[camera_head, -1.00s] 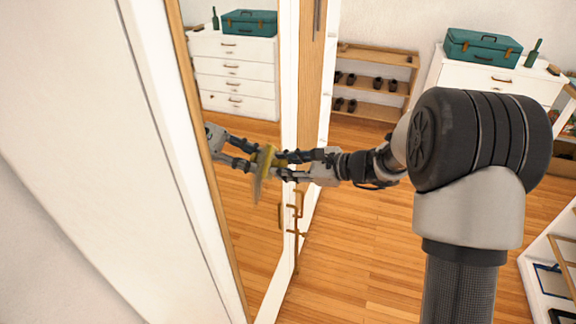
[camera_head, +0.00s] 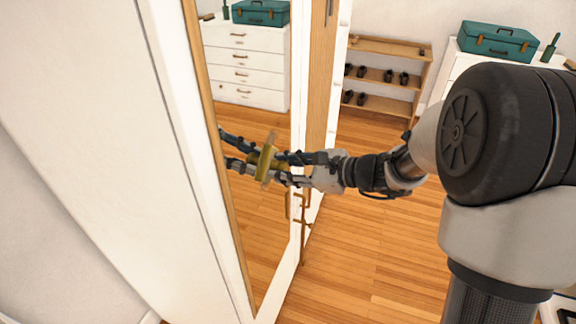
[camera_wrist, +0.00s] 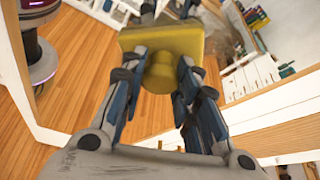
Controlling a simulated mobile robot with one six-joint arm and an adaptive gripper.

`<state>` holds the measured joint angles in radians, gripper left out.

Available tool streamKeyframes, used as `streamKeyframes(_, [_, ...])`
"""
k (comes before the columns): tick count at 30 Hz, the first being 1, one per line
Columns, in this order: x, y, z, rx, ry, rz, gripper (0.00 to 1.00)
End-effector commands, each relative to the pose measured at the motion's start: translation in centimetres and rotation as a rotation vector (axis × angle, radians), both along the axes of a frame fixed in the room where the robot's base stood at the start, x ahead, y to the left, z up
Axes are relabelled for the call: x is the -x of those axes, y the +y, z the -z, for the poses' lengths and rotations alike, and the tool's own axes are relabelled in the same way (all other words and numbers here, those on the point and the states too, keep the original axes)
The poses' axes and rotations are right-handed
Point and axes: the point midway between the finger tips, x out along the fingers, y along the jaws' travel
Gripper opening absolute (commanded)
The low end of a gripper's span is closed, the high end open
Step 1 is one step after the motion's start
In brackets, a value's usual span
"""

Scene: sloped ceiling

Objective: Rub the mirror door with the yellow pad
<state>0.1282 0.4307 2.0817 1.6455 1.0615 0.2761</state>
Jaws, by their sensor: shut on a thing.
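The mirror door (camera_head: 255,225) has a wooden edge and stands upright left of centre in the head view, reflecting the room. My gripper (camera_head: 283,167) is in front of it, shut on the knob of the yellow pad (camera_head: 266,160). The pad is at the glass, with its reflection and the reflected fingers just left of it. It looks to be touching the mirror, but I cannot be sure of full contact. In the wrist view, the pad (camera_wrist: 163,42) is beyond the fingertips, with its round knob between them.
A brass handle (camera_head: 302,201) is on the door beside the mirror, just below my gripper. A low shoe rack (camera_head: 380,78) and a teal case (camera_head: 498,42) on a white dresser are at the back. The wooden floor (camera_head: 365,255) to the right is clear.

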Motion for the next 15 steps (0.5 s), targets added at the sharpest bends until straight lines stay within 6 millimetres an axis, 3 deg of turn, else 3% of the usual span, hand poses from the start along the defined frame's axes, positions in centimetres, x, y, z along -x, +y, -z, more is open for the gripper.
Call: streamKeyframes(15, [3.3, 1.5, 0.0, -0.001, 0.001, 0.000, 0.10])
